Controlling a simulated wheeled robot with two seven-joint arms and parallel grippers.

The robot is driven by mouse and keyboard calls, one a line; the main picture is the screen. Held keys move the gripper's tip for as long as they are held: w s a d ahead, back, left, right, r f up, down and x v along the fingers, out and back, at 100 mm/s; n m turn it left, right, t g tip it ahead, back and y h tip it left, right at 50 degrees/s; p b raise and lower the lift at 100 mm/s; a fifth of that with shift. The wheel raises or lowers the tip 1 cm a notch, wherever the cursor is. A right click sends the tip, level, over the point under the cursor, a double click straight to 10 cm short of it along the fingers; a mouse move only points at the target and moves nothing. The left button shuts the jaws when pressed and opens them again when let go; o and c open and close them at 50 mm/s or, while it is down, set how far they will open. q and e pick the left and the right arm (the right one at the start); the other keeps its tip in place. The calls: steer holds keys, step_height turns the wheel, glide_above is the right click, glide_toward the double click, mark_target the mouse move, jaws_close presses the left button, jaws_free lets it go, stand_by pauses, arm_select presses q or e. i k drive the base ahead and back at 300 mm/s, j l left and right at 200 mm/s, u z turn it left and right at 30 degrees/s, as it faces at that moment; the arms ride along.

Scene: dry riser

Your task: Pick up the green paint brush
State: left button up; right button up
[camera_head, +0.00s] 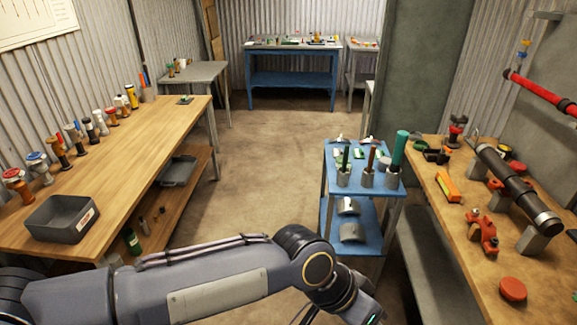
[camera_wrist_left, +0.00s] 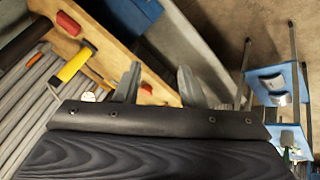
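A slim dark green handle (camera_head: 346,158), which looks like the green paint brush, stands upright in a grey cup (camera_head: 343,177) on the top of a small blue cart (camera_head: 357,189). A brown handle (camera_head: 371,158) and a thicker teal-green cylinder (camera_head: 399,148) stand in cups to its right. My left arm crosses the bottom of the head view, and its gripper is cut off there, in front of the cart. In the left wrist view, my left gripper (camera_wrist_left: 160,84) has its fingers apart with nothing between them. My right gripper is not in view.
A wooden bench (camera_head: 120,135) with a grey bin (camera_head: 62,218) is on the left. A wooden workbench (camera_head: 452,222) with a dark pipe (camera_head: 518,190) and red fittings is close to the cart's right. The floor (camera_head: 265,170) left of the cart is clear.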

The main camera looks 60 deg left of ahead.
mark_target(346, 149)
steer(key=u, duration=1.65)
steer(key=z, duration=0.3)
steer(key=i+j+z, duration=0.3)
steer(key=z, duration=0.15)
steer(key=i+j+z, duration=0.2)
steer(key=j+z, duration=0.25)
steer(key=i+j+z, duration=0.1)
steer(key=j, duration=0.35)
steer(key=i+j, duration=0.2)
steer(key=j, duration=0.3)
steer(key=i+j+z, duration=0.15)
steer(key=j, duration=0.35)
steer(key=i+j, duration=0.1)
steer(key=j, duration=0.35)
steer(key=i+j+z, duration=0.15)
steer(key=j, duration=0.35)
steer(key=j+z, duration=0.1)
steer(key=j, duration=0.8)
steer(key=i+j, duration=0.15)
steer(key=j, duration=0.65)
steer(key=i, duration=0.05)
